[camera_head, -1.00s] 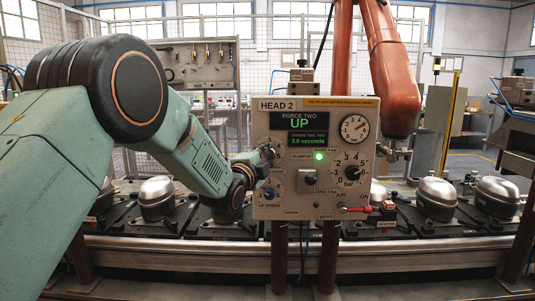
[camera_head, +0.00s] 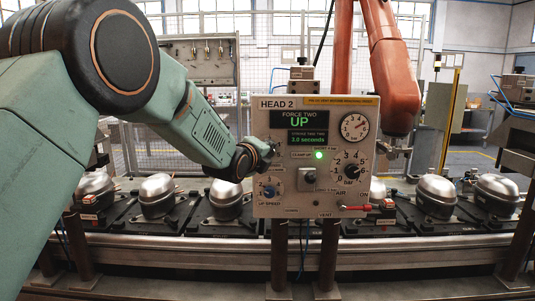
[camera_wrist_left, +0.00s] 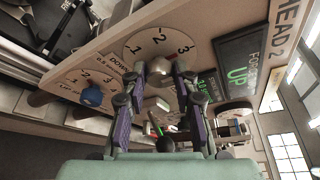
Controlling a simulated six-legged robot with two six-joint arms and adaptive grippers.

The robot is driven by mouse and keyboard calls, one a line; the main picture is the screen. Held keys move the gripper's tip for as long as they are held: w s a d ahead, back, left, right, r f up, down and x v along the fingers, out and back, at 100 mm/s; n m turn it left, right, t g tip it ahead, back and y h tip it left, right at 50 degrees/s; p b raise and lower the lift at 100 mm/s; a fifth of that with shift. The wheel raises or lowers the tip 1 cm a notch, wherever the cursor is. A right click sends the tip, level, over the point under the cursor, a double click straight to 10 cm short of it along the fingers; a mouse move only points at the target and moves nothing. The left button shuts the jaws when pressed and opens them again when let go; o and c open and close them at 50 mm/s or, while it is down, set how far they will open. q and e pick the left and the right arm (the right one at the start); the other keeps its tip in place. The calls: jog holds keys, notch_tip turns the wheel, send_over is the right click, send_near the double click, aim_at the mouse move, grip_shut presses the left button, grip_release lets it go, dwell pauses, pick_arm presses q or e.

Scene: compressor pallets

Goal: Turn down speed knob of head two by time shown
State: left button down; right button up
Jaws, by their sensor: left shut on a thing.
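The HEAD 2 panel (camera_head: 318,197) stands upright in the middle of the head view. Its green display (camera_head: 307,129) reads FORCE TWO, UP and a stroke time that looks like 3.0 seconds. My left gripper (camera_head: 268,152) is at the panel's left edge, shut on the grey down speed knob, which it largely hides in the head view. In the left wrist view, the knob (camera_wrist_left: 159,69) sits between the two fingertips on a round white dial (camera_wrist_left: 159,43) marked 1, 2, 3. The blue up speed knob (camera_head: 269,190) is below and free. My right gripper is not in view.
A black bar knob (camera_head: 351,171), a gauge (camera_head: 354,127), a lit green lamp (camera_head: 319,155) and a red lever (camera_head: 356,208) are on the panel. Silver compressors (camera_head: 437,194) stand along the line behind it. An orange robot arm (camera_head: 390,60) hangs behind.

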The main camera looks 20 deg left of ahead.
pick_arm(q)
jog(key=shift+w+a+r, duration=0.1)
jog(key=shift+r, duration=0.3)
jog(key=c, duration=1.5)
grip_release()
jog(key=o, duration=0.5)
jog(key=shift+a+f, duration=0.1)
jog(key=shift+f, duration=0.15)
jog(key=v, duration=1.2)
